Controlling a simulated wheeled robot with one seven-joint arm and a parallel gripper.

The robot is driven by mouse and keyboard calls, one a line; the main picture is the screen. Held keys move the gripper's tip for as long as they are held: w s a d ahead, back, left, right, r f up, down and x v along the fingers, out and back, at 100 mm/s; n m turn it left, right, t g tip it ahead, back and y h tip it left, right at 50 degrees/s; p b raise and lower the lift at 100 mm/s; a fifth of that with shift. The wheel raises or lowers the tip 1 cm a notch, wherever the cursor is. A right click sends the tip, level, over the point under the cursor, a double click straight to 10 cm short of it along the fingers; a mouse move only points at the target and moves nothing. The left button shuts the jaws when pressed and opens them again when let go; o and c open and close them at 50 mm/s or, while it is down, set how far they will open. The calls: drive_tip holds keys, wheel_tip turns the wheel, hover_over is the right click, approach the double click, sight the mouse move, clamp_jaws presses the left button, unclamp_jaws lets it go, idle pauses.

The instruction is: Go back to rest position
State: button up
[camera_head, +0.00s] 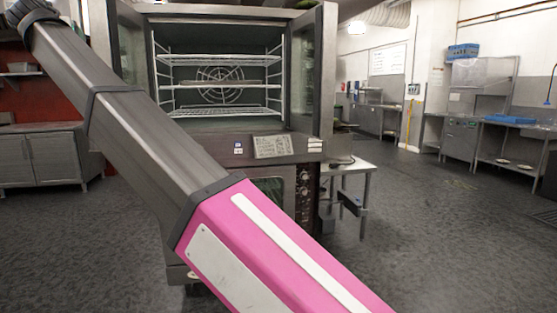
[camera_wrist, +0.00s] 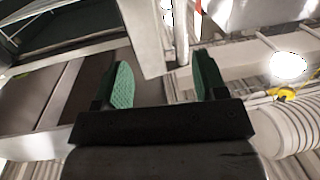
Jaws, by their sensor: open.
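My gripper (camera_wrist: 158,82) shows in the wrist view with its two green-padded fingers apart and nothing between them. The wrist view looks up past the fingers toward the ceiling, with grey metal surfaces behind them. In the head view my arm, grey with a pink section, crosses from the upper left to the bottom right. The gripper itself does not show in the head view. An oven (camera_head: 222,125) stands behind my arm with its upper chamber open and wire racks inside. My arm hides part of its left side and lower front.
A small metal table (camera_head: 349,167) stands right of the oven. Steel cabinets (camera_head: 38,158) are at the left. Counters with a blue tray (camera_head: 510,119) line the far right. The grey floor between is clear. In the wrist view, a ribbed duct (camera_wrist: 290,128) is at the right.

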drive_tip(key=w+d+f+g+h, duration=0.1)
drive_tip(key=w+d+f, duration=0.2)
drive_tip(key=w+f, duration=0.3)
drive_tip(key=w+d+f+h, duration=0.1)
drive_tip(key=w+d+f, duration=0.25)
drive_tip(key=f, duration=0.45)
drive_tip(key=w+d+f+g+h, duration=0.2)
drive_tip(key=w+d+f, duration=0.3)
drive_tip(key=d+f, duration=0.55)
drive_tip(key=w+d+f+m+g+h, duration=0.15)
drive_tip(key=w+d+f, duration=0.5)
drive_tip(key=f, duration=0.75)
drive_tip(key=w+d+f+n+g+h, duration=0.15)
drive_tip(key=w+d+f, duration=0.25)
drive_tip(key=d+f, duration=0.75)
drive_tip(key=s+d+f+m+g+h, duration=0.1)
drive_tip(key=s+d+f+g, duration=0.15)
drive_tip(key=d+f, duration=0.9)
drive_tip(key=s+d+f+m+g, duration=0.1)
drive_tip(key=s+d+f+g, duration=0.15)
drive_tip(key=d+f, duration=0.9)
drive_tip(key=s+d+f+m+g, duration=0.1)
drive_tip(key=s+d+f+g, duration=0.1)
drive_tip(key=s+d+f, duration=0.5)
drive_tip(key=s+d+f+m+g+y, duration=0.1)
drive_tip(key=s+d+f+g, duration=0.2)
drive_tip(key=s+d+f, duration=0.5)
drive_tip(key=s+d, duration=0.3)
drive_tip(key=d, duration=0.2)
drive_tip(key=shift+f+y, duration=0.3)
